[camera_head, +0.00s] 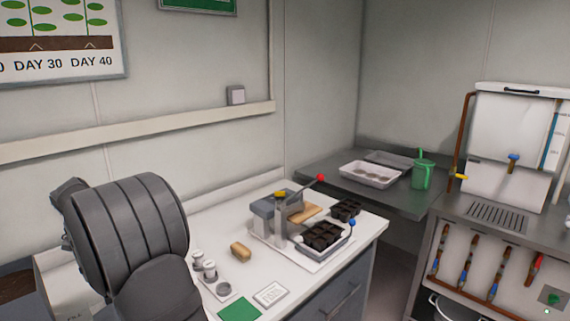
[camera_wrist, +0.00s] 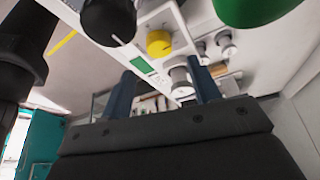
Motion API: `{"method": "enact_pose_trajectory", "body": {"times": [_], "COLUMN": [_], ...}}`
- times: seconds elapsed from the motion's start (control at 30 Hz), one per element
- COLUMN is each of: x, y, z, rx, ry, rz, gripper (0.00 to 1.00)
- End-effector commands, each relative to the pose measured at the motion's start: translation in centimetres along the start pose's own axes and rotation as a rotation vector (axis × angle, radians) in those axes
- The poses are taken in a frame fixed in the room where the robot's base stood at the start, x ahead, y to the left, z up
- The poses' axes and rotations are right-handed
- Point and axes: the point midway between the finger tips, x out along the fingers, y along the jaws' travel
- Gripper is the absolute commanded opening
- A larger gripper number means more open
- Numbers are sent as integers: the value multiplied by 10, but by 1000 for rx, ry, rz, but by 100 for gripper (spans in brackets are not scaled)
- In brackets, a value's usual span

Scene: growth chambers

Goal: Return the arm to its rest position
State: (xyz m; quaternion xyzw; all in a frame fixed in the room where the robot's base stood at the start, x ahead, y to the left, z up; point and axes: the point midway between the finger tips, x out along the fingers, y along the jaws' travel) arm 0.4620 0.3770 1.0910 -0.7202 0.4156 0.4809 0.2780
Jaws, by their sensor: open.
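In the head view my dark grey arm (camera_head: 130,240) fills the lower left, in front of the white workbench; my gripper is not clear there. In the wrist view my gripper (camera_wrist: 163,88) shows two dark blue fingers standing apart, with nothing seen held between them. The gripper is open. Beyond the fingers a white panel with a green display (camera_wrist: 143,65) and a yellow knob (camera_wrist: 159,43) shows at a tilted angle.
A steel counter (camera_head: 425,204) behind carries a white tray (camera_head: 369,175) and green jug (camera_head: 423,174).

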Motion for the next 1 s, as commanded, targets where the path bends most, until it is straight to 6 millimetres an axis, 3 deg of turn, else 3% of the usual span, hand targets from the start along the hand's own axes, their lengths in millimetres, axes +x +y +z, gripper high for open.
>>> {"method": "enact_pose_trajectory", "body": {"times": [0.2,0.6,1.0], "x": [-46,-113,-35], "y": [0,0,1], "z": [0,0,0], "rx": [0,0,0], "ry": [-2,-1,1], "rz": [-3,-1,4], "gripper": [57,57,57]}}
